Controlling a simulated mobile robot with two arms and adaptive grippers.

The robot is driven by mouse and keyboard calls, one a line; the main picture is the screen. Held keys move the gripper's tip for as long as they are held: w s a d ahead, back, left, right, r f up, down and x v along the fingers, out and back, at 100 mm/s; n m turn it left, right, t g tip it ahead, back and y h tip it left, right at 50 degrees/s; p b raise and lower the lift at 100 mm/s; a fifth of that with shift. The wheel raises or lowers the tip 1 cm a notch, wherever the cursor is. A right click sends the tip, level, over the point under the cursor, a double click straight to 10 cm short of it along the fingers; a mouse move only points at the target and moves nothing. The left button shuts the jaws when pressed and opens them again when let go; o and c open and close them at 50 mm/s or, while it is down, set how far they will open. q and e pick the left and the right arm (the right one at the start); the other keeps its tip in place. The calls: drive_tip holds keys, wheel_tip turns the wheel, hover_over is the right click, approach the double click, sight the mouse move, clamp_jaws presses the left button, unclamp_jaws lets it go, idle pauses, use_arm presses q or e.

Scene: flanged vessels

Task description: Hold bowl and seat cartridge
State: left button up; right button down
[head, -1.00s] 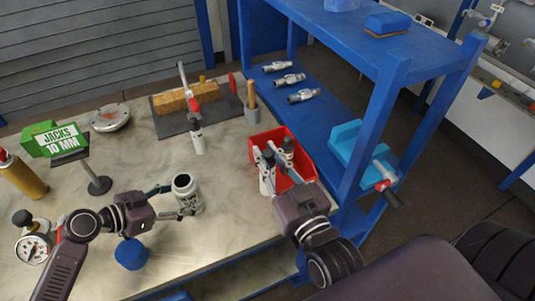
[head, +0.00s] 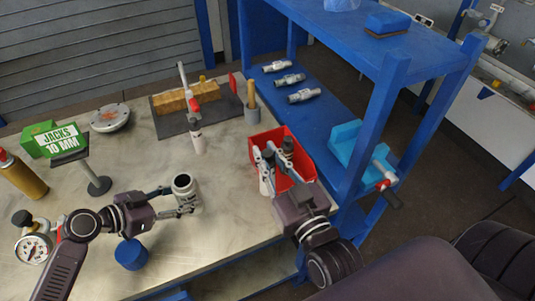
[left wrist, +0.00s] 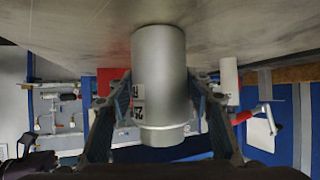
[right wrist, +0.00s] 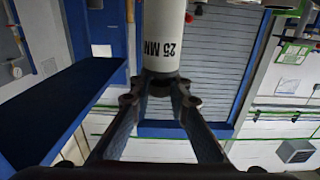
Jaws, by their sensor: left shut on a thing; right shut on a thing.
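The bowl (head: 187,192) is a pale grey upright cylinder with a dark open top, standing on the bench. My left gripper (head: 181,201) is shut on its side, with one finger on each side; in the left wrist view the bowl (left wrist: 158,80) fills the space between the fingers. The cartridge (right wrist: 164,38) is a white cylinder marked 25 MM with a dark end. My right gripper (head: 273,158) is shut on it at the red bin; in the head view the fingers partly hide it, and I cannot tell whether it touches the bin.
The red bin (head: 302,172) stands at the bench's right edge, beside the blue shelf (head: 330,120). A clamp stand (head: 190,92) with a white cylinder (head: 198,142) is behind the bowl. A blue cap (head: 131,254) and a gauge (head: 34,248) are near my left arm.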

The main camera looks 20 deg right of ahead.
drive_tip(key=w+a+r+n+g+y, duration=0.1)
drive_tip(key=w+a+r+n+y, duration=0.2)
drive_tip(key=w+a+r+y, duration=0.45)
drive_tip(key=w+a+r+n+g+y, duration=0.2)
drive_tip(key=a+r+n, duration=0.15)
drive_tip(key=a, duration=0.75)
wheel_tip(320, 180, down, 17)
drive_tip(key=shift+w+a, duration=0.2)
drive_tip(key=shift+a, duration=0.05)
idle(0.3)
drive_tip(key=c, duration=1.8)
unclamp_jaws()
drive_tip(key=shift+o, duration=0.2)
